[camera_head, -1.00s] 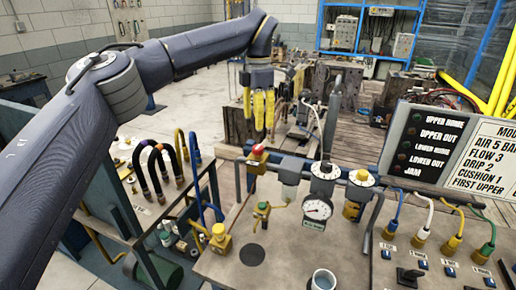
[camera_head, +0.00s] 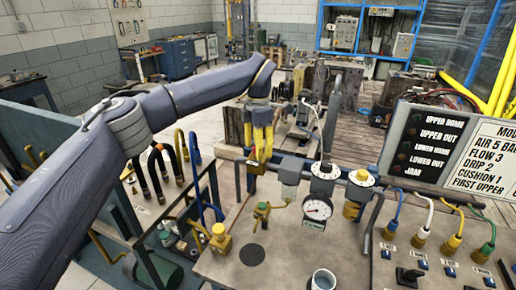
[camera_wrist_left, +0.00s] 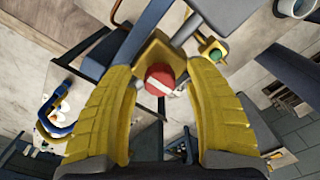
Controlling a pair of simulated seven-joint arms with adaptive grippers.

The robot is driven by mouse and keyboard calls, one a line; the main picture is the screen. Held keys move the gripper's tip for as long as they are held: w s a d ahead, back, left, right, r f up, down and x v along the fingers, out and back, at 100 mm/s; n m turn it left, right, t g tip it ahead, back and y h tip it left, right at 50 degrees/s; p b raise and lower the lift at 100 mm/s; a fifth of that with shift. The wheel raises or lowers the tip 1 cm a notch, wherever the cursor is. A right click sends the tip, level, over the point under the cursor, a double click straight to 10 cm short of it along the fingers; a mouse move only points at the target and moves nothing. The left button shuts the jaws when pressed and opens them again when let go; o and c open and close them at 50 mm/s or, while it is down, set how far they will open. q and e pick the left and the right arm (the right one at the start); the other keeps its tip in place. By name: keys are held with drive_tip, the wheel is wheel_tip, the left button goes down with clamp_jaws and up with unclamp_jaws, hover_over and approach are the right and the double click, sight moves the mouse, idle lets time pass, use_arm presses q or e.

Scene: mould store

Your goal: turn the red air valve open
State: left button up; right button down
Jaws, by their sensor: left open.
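The red air valve (camera_wrist_left: 160,79) shows in the left wrist view as a round red knob with a pale stripe, on a brass-yellow body. In the head view, my left gripper (camera_head: 262,150) points down over the valve's place on the pipe, and its yellow fingers hide the red knob. In the left wrist view, the open yellow fingers (camera_wrist_left: 162,110) stand on either side of the knob, with gaps visible. I cannot tell how deep the knob sits between them. My right gripper is not in view.
A small brass valve (camera_head: 262,209) and a cup (camera_head: 323,280) are on the bench top (camera_head: 225,268). A sign board (camera_head: 440,150) stands at right.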

use_arm(q)
clamp_jaws()
idle(0.4)
drive_tip(key=shift+n, duration=0.3)
drive_tip(key=n, duration=0.3)
drive_tip(key=shift+n, duration=0.3)
drive_tip(key=n, duration=0.4)
drive_tip(key=shift+n, duration=0.3)
drive_tip(key=n, duration=0.4)
drive_tip(key=shift+n, duration=2.5)
